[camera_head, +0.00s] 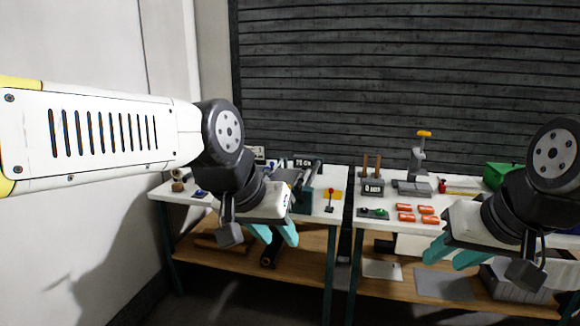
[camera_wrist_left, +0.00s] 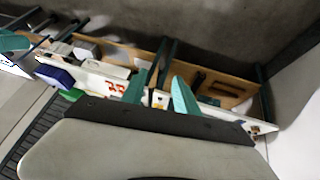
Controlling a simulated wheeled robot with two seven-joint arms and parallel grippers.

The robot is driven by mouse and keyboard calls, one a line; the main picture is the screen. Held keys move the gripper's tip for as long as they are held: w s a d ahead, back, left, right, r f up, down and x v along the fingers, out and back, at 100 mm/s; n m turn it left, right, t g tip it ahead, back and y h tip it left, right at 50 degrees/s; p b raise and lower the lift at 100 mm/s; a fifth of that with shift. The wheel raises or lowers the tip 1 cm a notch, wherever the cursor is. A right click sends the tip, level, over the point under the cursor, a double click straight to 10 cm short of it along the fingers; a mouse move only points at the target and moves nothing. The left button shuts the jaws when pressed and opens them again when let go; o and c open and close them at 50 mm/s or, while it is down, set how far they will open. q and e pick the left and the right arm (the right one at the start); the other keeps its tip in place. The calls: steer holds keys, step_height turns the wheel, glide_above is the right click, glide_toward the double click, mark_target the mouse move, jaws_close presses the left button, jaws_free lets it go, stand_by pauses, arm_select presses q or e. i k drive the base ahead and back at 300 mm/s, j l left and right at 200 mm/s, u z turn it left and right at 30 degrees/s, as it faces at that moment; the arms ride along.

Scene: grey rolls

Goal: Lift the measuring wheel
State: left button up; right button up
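I cannot pick out the measuring wheel with certainty. A dark long part with a round end (camera_head: 268,258) lies on the lower shelf of the left table, partly behind my left gripper, but it is too small to name. My left gripper (camera_head: 274,234) hangs in front of the left table's front edge, its teal fingers apart and nothing visible between them. These fingers also show in the left wrist view (camera_wrist_left: 160,88), spread apart. My right gripper (camera_head: 453,254) is in front of the right table, its teal fingers apart and empty.
The right table (camera_head: 390,226) holds several orange pieces (camera_head: 416,213), a grey stand with an orange top (camera_head: 418,160) and a green box (camera_head: 497,174). A narrow gap separates the tables.

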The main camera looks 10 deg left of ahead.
mark_target(272, 164)
steer(key=i, duration=1.1)
steer(key=i+l+u, duration=0.15)
steer(key=i, duration=0.95)
